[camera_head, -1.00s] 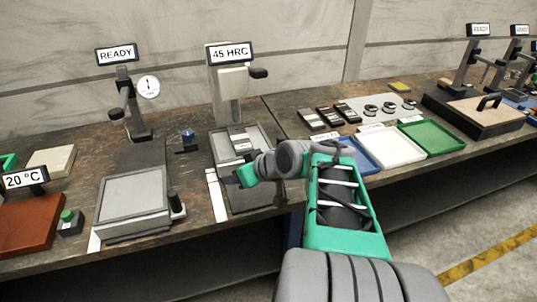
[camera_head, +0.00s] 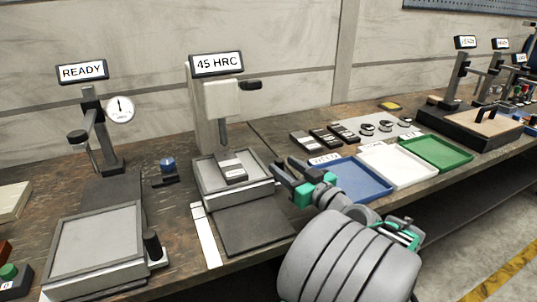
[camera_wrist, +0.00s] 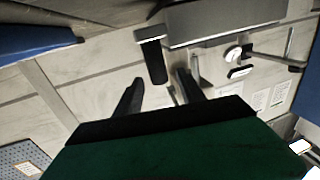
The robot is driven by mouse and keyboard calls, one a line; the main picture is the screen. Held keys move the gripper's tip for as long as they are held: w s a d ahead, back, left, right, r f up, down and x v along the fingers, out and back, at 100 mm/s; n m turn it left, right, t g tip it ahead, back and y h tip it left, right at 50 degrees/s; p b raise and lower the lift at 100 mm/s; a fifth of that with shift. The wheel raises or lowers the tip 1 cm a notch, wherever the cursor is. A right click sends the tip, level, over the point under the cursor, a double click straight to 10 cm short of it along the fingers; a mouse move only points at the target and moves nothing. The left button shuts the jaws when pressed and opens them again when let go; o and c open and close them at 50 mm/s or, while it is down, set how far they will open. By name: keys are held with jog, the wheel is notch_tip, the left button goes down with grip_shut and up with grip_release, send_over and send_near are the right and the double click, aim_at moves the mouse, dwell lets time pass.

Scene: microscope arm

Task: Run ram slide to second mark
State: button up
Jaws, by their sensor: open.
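The tester with the 45 HRC display (camera_head: 216,63) stands left of centre in the head view. A pale ram column (camera_head: 222,100) with a dark side handle (camera_head: 250,85) hangs above its stage (camera_head: 207,181). A grey block (camera_head: 231,168) with a pale label lies on the stage. A second station has a READY display (camera_head: 82,71), a post with a dark knob and a flat plate (camera_head: 96,243). I cannot tell which part is the ram slide, and I see no clear marks. My gripper (camera_head: 281,177) is open and empty, just right of the tester stage. Its fingers also show in the wrist view (camera_wrist: 158,92).
A blue tray (camera_head: 385,190), a white tray (camera_head: 427,178) and a green tray (camera_head: 466,157) line the bench to the right. Several small dark blocks lie behind them. A dial gauge (camera_head: 120,108) is on the READY post. A dark mat (camera_head: 253,237) lies before the tester.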

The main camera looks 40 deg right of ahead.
jog(key=w, duration=0.5)
jog(key=shift+d, duration=0.25)
jog(key=shift+w+d, duration=0.1)
jog(key=shift+w, duration=0.4)
jog(key=shift+c, duration=0.5)
grip_shut()
